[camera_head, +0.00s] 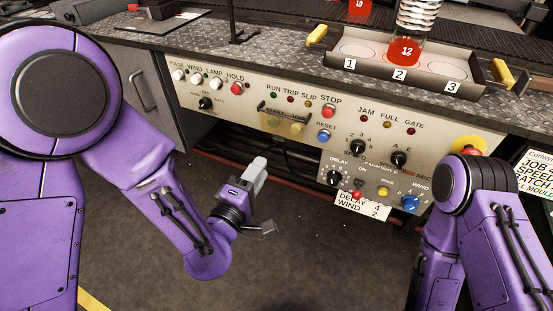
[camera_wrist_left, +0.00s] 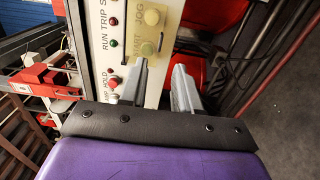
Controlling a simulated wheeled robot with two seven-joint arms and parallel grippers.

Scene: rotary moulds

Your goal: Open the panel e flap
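The cream control panel (camera_head: 235,108) runs along the front of the machine. What looks like a clear flap (camera_head: 283,121) lies over the yellowish START and JOG buttons in its middle, with a dark edge along its top. It appears down, but is too small to be sure. In the left wrist view the START and JOG buttons (camera_wrist_left: 148,33) are just beyond the fingers. My left gripper (camera_wrist_left: 161,66) is open and empty. In the head view it hangs below and left of the flap, apart from the panel. My right arm shows at the right; its gripper is out of view.
A lower panel box (camera_head: 335,163) with knobs juts out below right, with a DELAY and WIND card (camera_head: 362,207) under it. A tray (camera_head: 400,85) holding a red item marked 12 stands on the deck above. The floor (camera_head: 300,250) below is clear.

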